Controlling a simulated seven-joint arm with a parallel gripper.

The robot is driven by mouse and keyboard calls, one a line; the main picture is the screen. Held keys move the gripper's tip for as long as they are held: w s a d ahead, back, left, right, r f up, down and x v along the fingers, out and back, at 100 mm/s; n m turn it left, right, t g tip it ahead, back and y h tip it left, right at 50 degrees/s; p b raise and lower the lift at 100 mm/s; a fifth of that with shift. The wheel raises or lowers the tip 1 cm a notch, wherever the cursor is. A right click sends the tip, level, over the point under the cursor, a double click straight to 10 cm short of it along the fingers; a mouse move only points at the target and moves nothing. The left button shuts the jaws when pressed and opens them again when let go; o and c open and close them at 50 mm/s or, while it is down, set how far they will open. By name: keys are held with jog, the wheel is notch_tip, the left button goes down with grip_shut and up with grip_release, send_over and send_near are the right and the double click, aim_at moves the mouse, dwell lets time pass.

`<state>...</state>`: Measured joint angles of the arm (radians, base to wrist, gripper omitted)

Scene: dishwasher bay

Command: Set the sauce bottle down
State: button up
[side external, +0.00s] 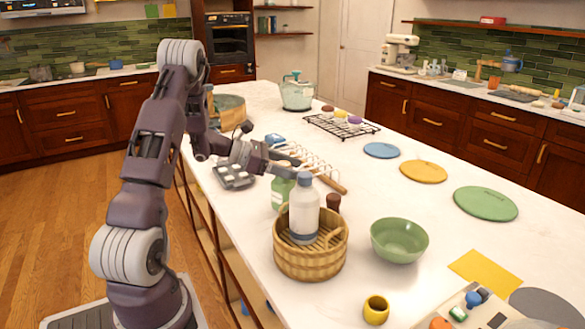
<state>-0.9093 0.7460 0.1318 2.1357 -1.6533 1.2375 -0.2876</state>
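A green bottle (280,190) stands just behind the basket, partly hidden. A small dark brown bottle (333,203) shows behind the basket's right side. I cannot tell which of these is the sauce bottle. My gripper (296,164) reaches in from the left, behind and above the white bottle's cap. Its fingertips are small and overlap the rack and bottles in the picture, so its opening and any hold are unclear.
A green bowl (399,241) stands right of the basket, and a yellow cup (376,310) in front. A white wire rack (318,165) and a wooden rolling pin (330,182) lie near my gripper. The white counter (395,190) is clear toward the middle.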

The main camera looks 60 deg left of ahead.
aim_at(278, 163)
jog(key=v, duration=0.7)
jog(key=d+r+m+g+h, duration=0.1)
jog(key=d+r+m+g, duration=0.1)
jog(key=d+r+m, duration=0.4)
jog(key=s+d+r+m+g+h, duration=0.1)
jog(key=d+r+m+g, duration=0.15)
jog(key=d+m, duration=0.45)
jog(key=d+r+m+g+h, duration=0.25)
jog(key=d+r, duration=0.25)
jog(key=d, duration=0.4)
jog(key=s+d+f+m+g+y, duration=0.3)
jog(key=s+d+m+y, duration=0.2)
jog(key=s+d+m, duration=0.5)
jog(key=s+a+f+m+t+y, duration=0.1)
jog(key=s+m+t+y, duration=0.2)
jog(key=s+m, duration=0.3)
jog(key=s+y, duration=0.1)
jog(key=s, duration=0.1)
jog(key=shift+s+f, duration=0.35)
jog(key=shift+s, duration=0.05)
